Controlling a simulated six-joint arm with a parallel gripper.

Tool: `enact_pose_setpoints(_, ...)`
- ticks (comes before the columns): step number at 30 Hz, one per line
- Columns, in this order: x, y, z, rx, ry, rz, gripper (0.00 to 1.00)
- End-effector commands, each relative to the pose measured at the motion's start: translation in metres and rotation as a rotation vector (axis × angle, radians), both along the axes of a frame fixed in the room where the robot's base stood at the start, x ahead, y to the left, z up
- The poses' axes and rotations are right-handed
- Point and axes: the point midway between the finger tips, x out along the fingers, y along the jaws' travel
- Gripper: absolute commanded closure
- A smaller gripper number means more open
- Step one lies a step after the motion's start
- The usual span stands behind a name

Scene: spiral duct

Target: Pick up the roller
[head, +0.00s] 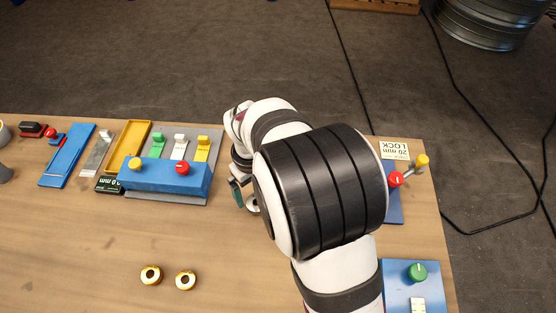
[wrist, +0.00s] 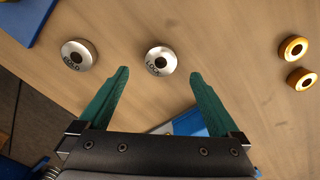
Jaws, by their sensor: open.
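Two silver ring-shaped rollers lie on the wooden table in the wrist view. One, at the left, is marked with letters that look like FOLD (wrist: 68,55); the other, near the middle, is a roller marked LOCK (wrist: 152,68). My gripper (wrist: 160,74) is open, with its teal fingers apart. The LOCK roller appears just ahead of and between the fingertips, with nothing held. Two gold rings (wrist: 298,64) lie to the right; they also show in the head view as gold rings (head: 151,275).
A blue block with knobs (head: 165,176) and coloured levers stands left of my gripper. A blue panel with a red knob (head: 395,180) is at the right, and a green-knob panel (head: 418,272) is nearer. The front-left table (head: 70,250) is clear.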

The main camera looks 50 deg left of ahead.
Motion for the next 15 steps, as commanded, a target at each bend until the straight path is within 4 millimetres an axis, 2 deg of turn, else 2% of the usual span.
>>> enact_pose_setpoints(4, 0.0, 0.0, -0.019, -0.002, 0.001, -0.002, 0.01)
enact_pose_setpoints(9, -0.002, 0.003, -0.053, -0.003, 0.001, -0.003, 0.01)
enact_pose_setpoints(12, -0.002, 0.003, -0.063, -0.001, -0.001, -0.003, 0.01)
enact_pose_setpoints(15, -0.002, 0.003, -0.064, 0.001, -0.002, -0.004, 0.01)
